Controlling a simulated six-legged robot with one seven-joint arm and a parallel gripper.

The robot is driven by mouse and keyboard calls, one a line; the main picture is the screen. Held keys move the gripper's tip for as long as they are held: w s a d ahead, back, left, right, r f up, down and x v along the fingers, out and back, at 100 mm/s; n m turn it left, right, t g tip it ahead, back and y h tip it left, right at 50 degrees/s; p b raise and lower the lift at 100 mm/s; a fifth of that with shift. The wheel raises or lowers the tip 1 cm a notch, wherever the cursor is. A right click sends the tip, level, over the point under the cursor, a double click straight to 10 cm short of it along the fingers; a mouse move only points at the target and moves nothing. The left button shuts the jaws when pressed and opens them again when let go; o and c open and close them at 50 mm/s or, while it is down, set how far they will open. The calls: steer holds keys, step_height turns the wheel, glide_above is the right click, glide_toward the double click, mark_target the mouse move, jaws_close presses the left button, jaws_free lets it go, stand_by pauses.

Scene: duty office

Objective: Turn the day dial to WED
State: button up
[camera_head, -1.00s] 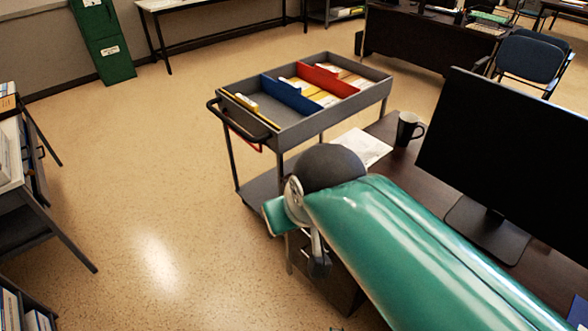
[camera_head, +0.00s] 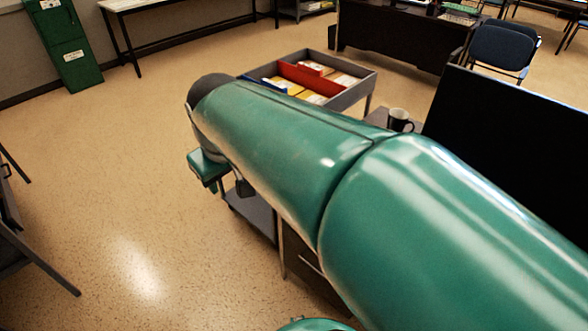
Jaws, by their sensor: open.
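I see no day dial in this view. My green arm stretches from the lower right across the middle and hides much of the cart and the desk. A small dark part beneath its far end seems to be my gripper (camera_head: 243,187). It is open, mostly hidden behind the arm, and shows nothing held. It hangs in front of the cart's lower shelf, left of the desk.
A grey cart (camera_head: 355,92) with red and blue dividers and papers stands behind my arm. A dark mug (camera_head: 400,120) and a black monitor (camera_head: 510,150) are at right. A green cabinet (camera_head: 68,45) stands at far left.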

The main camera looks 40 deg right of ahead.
steer(key=w+d+f+g, duration=0.1)
steer(key=w+d+f, duration=0.35)
steer(key=d, duration=0.45)
steer(key=w+d+f+g, duration=0.1)
steer(key=w+d+f, duration=0.35)
steer(key=d, duration=0.45)
steer(key=w+d+f+g, duration=0.25)
steer(key=w+d, duration=0.25)
steer(key=d, duration=0.4)
steer(key=s+d+f+y, duration=0.1)
steer(key=d+f, duration=0.7)
steer(key=d, duration=0.1)
steer(key=shift+n+t, duration=0.25)
steer(key=shift+n, duration=0.05)
steer(key=f, duration=1.3)
steer(key=shift+a, duration=0.2)
steer(key=shift+s, duration=0.1)
steer(key=c, duration=1)
